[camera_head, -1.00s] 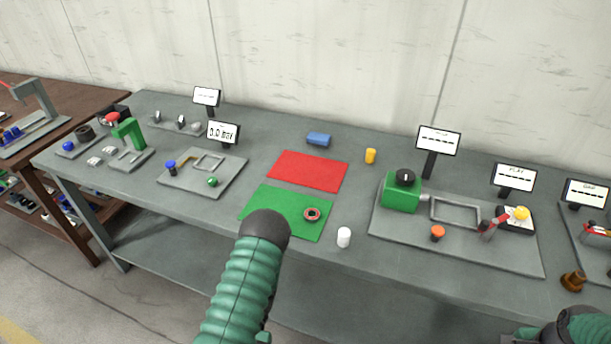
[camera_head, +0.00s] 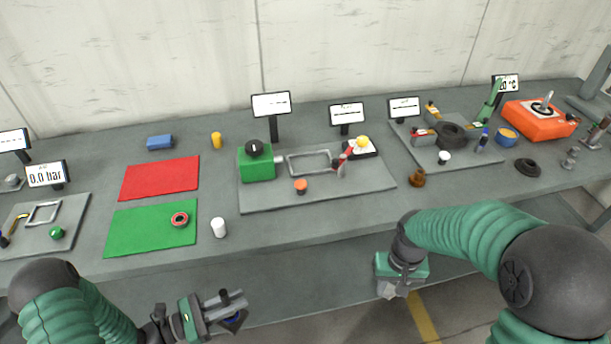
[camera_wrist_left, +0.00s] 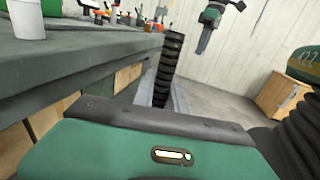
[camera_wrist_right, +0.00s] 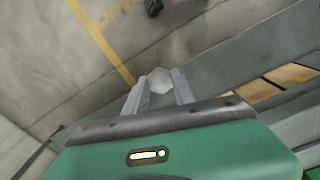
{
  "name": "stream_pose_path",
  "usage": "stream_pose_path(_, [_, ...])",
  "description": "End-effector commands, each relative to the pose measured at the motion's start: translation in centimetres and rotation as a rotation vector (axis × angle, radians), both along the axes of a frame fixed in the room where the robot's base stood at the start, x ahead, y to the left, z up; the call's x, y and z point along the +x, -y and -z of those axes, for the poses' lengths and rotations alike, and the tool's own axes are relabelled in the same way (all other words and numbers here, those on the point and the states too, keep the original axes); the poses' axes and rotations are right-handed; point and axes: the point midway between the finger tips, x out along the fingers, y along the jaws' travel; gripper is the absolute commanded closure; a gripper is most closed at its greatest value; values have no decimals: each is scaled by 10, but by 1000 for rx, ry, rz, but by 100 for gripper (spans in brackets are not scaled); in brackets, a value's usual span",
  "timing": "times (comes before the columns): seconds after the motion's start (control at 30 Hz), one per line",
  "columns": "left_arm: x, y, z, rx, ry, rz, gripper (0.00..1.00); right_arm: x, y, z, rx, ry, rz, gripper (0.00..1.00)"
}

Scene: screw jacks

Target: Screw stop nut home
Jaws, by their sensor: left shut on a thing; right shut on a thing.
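My left gripper (camera_head: 232,308) is in front of the bench edge at the lower left, shut on a dark, ribbed, screw-like rod (camera_wrist_left: 171,66). The rod stands out upright between the jaws in the left wrist view; its lower part is hidden by the gripper housing. My right gripper (camera_head: 390,291) hangs pointing down in front of the bench, to the right of the left one, and shows in the left wrist view (camera_wrist_left: 203,42). It is shut on a light grey hexagonal piece (camera_wrist_right: 160,80), perhaps the stop nut; no hole is visible. The rod and piece are well apart.
The grey bench (camera_head: 330,232) carries a red mat (camera_head: 160,178), a green mat (camera_head: 145,230) with a ring (camera_head: 180,219), a white cylinder (camera_head: 219,228) near the edge and a board with a green box (camera_head: 256,165). The space before the bench around both grippers is free.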

Motion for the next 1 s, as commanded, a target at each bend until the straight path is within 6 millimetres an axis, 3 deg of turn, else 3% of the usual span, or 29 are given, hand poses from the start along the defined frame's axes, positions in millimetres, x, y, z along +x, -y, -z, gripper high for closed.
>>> stream_pose_path(0.2, [20,-16,-4,-5,2,-116,100,-2,-2,1,0,0,-65,100])
stream_pose_path(0.7, [20,-15,-4,-4,3,-114,100,-2,-1,1,0,0,-66,100])
stream_pose_path(0.87, [23,0,-2,-4,5,-45,100,-2,-1,1,0,0,-66,100])
stream_pose_path(1.0, [26,31,2,-5,5,92,100,-2,-1,1,0,0,-66,100])
